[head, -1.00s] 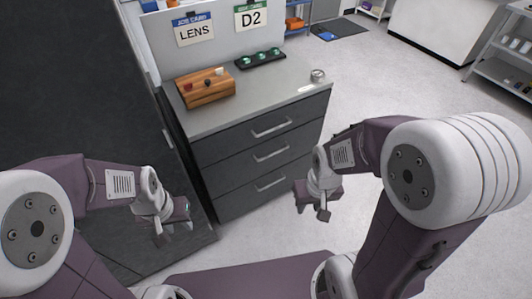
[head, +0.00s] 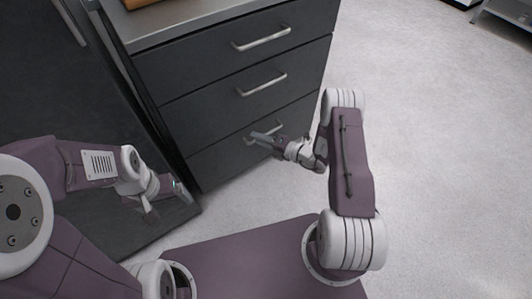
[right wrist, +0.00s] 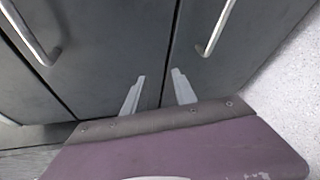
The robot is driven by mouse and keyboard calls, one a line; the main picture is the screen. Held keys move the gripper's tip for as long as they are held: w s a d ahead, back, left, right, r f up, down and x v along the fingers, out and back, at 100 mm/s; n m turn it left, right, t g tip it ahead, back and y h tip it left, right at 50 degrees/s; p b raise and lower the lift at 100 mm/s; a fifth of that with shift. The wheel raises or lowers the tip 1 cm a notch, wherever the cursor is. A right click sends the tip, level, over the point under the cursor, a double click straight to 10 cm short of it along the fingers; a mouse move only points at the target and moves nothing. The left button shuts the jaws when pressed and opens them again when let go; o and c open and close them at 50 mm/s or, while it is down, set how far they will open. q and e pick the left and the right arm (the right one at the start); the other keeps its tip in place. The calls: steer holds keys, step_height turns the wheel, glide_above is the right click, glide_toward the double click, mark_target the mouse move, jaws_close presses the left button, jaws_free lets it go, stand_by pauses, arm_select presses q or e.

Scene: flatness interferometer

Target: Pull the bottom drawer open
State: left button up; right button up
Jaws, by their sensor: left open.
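The grey drawer unit stands ahead with its drawers shut. The bottom drawer (head: 215,170) is the lowest front, with a metal bar handle (head: 281,117). My right gripper (head: 262,137) is in front of that handle and hides part of it in the head view. In the right wrist view the right gripper (right wrist: 157,92) has its two fingers apart with nothing between them. The bottom drawer's handle (right wrist: 213,30) lies ahead and to the right of the fingers there, not between them. My left gripper (head: 178,193) is open and empty at the left, away from the drawers.
The middle drawer's handle (head: 262,84) and the top drawer's handle (head: 262,39) are above. The middle handle (right wrist: 30,32) also shows in the right wrist view. A tall dark cabinet (head: 65,100) stands left of the unit.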

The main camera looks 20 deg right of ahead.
steer(key=w+d+f+m+t+h+b, duration=0.25)
steer(key=d+f+m+h, duration=0.25)
steer(key=d+f+m, duration=0.4)
steer(key=shift+n+t, duration=0.45)
steer(key=shift+n, duration=0.45)
steer(key=b+x, duration=0.1)
steer(key=x, duration=0.2)
steer(key=b+x, duration=0.2)
steer(key=x, duration=0.1)
steer(key=a+b+x, duration=0.1)
steer(key=x, duration=0.2)
steer(key=shift+s+f+b, duration=0.25)
steer(key=shift+f+b, duration=0.05)
steer(key=shift+b, duration=0.1)
arm_select(q)
step_height(320, 180, down, 10)
arm_select(e)
jaws_close()
